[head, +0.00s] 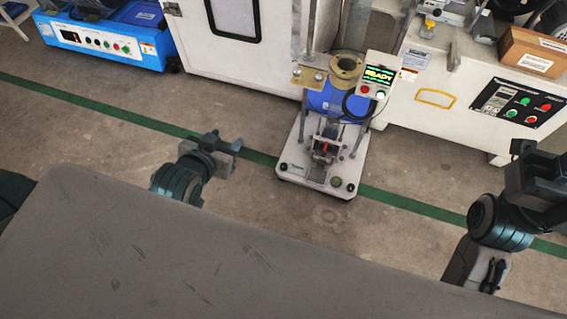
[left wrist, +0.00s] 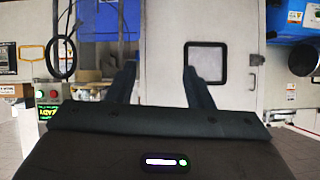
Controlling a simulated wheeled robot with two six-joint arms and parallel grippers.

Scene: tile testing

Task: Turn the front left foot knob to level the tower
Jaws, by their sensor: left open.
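The test tower (head: 324,125) stands on the floor near the middle of the head view, with a white base plate, upright posts, a blue body and a brass-coloured ring on top.
A small display box (head: 378,78) reading READY is beside the tower's top. A white cabinet (head: 255,65) stands behind, a blue machine (head: 110,35) back left, and a white control panel machine (head: 460,95) right. A grey surface (head: 200,250) fills the front. Floor left of the tower is clear.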

